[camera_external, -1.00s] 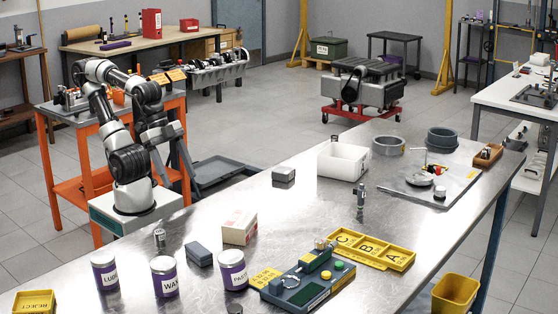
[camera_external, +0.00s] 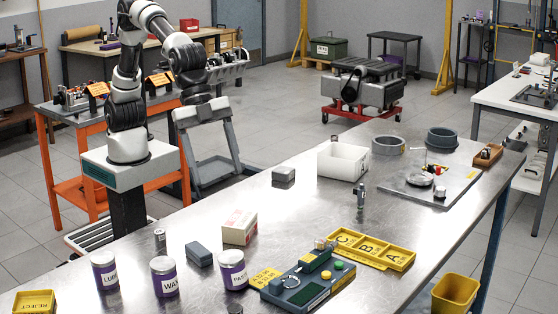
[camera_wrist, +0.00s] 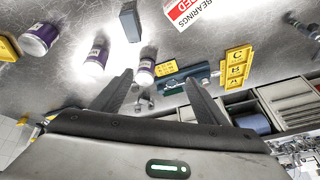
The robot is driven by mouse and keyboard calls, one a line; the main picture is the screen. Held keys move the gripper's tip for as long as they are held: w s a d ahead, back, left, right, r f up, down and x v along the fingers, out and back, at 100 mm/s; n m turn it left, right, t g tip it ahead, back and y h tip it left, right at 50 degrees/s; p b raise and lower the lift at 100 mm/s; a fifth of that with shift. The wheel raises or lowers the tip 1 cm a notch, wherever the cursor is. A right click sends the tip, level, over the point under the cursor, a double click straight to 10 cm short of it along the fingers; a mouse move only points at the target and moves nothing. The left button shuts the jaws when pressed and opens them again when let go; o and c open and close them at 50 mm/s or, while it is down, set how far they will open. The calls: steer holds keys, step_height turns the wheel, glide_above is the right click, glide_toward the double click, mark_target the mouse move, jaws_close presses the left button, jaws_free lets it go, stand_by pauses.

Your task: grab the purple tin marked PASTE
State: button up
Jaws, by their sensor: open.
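The purple tin marked PASTE (camera_external: 233,274) stands upright on the steel bench, with a white label and a grey lid. The purple tins marked LUBE (camera_external: 105,274) and WAX (camera_external: 164,280) stand to its left. In the wrist view the PASTE tin (camera_wrist: 145,72) shows between my fingers but well beyond them, with the WAX tin (camera_wrist: 94,60) and LUBE tin (camera_wrist: 38,38) to the left. My gripper (camera_external: 217,172) is beyond the bench's far edge, pointing down, apart from the tins. In the wrist view my gripper (camera_wrist: 160,78) is open and empty.
Near the PASTE tin are a grey-blue block (camera_external: 199,254), a white and red box (camera_external: 240,228), and a blue device (camera_external: 303,284) close on its right. A small metal cylinder (camera_external: 160,240) stands behind the WAX tin. A yellow REJECT tray (camera_external: 35,302) is at front left.

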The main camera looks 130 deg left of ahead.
steer(key=m+p, duration=0.1)
steer(key=p, duration=0.2)
glide_toward(231, 252)
steer(key=x, duration=0.7)
steer(key=shift+a, duration=0.1)
steer(key=shift+d+x, duration=0.15)
steer(key=shift+x, duration=1.45)
steer(key=shift+d+x, duration=0.15)
steer(key=shift+x, duration=1.45)
steer(key=shift+s, duration=0.2)
steer(key=c, duration=1.4)
